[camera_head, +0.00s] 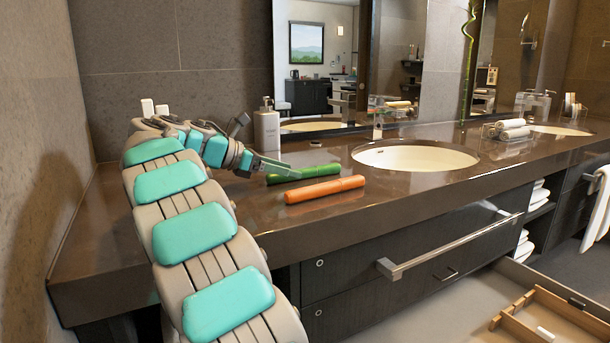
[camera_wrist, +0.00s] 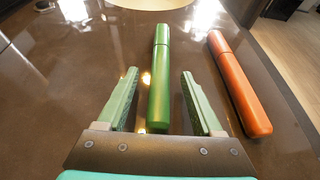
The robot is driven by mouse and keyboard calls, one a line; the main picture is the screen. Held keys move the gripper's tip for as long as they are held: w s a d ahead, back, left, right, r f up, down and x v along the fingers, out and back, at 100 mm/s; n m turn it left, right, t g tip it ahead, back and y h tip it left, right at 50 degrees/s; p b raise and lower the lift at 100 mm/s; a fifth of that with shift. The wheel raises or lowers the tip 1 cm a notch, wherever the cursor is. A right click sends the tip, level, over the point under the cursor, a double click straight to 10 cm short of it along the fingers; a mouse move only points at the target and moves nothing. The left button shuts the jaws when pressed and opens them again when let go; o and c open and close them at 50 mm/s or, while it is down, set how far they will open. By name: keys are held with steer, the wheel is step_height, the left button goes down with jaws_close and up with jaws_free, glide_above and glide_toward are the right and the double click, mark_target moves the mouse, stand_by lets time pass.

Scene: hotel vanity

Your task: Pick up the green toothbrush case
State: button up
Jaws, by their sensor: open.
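The green toothbrush case (camera_head: 311,172) lies on the brown vanity counter, left of the round sink. My gripper (camera_head: 282,168) is at its left end, low over the counter. In the wrist view my gripper (camera_wrist: 158,92) is open, and the green case (camera_wrist: 159,85) runs lengthwise between its two fingers. The near end of the case is between the fingers and its far end extends beyond the fingertips. A gap shows on both sides, so neither finger appears to touch it.
An orange case (camera_head: 325,189) lies close beside the green one, nearer the counter's front edge; it is right of my gripper in the wrist view (camera_wrist: 238,85). A soap dispenser (camera_head: 267,126) stands behind. The sink (camera_head: 415,158) is to the right.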

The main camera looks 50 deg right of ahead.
steer(key=shift+x, duration=1.1)
steer(key=shift+c, duration=0.4)
jaws_close()
